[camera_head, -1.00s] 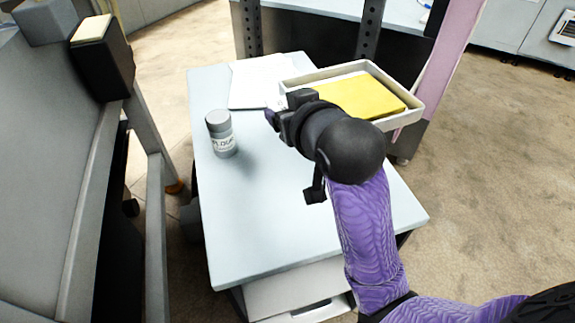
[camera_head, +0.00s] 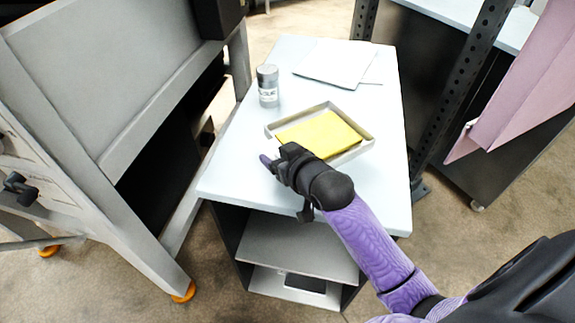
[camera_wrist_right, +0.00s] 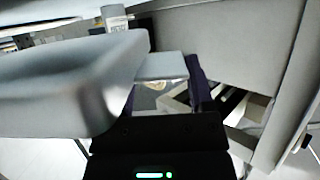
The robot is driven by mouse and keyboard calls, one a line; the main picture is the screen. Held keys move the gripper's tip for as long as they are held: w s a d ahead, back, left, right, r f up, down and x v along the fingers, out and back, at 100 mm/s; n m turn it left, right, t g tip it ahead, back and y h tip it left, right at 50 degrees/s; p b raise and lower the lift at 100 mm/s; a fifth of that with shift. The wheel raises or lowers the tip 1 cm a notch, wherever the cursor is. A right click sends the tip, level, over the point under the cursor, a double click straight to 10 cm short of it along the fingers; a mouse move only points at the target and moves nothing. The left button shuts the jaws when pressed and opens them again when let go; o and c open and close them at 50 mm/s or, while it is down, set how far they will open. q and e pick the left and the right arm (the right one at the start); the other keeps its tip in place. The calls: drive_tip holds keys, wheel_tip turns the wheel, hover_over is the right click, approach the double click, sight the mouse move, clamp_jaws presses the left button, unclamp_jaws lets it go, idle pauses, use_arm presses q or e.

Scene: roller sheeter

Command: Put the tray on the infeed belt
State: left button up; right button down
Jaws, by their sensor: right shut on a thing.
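The tray (camera_head: 356,152) is shallow and pale grey, with a yellow slab (camera_head: 322,134) lying inside. In the head view it is over the light table, and I cannot tell if it touches the top. My right gripper (camera_head: 272,161) is at the tray's near left side, shut on its rim. In the right wrist view the tray (camera_wrist_right: 65,90) fills the left as a large blurred grey wall, and one dark finger (camera_wrist_right: 196,82) shows beside it. My left gripper is not in view. I cannot make out the infeed belt.
A grey jar (camera_head: 268,86) stands on the table (camera_head: 230,172) close behind the tray. White sheets (camera_head: 335,62) lie at the back. A large grey machine (camera_head: 110,75) stands left of the table. A dark perforated post (camera_head: 465,85) rises at the right.

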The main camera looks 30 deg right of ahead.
wheel_tip(320, 180, down, 5)
drive_tip(key=shift+f+b, duration=0.1)
drive_tip(key=shift+b, duration=0.85)
drive_tip(key=shift+r, duration=0.25)
drive_tip(key=shift+f, duration=0.1)
unclamp_jaws()
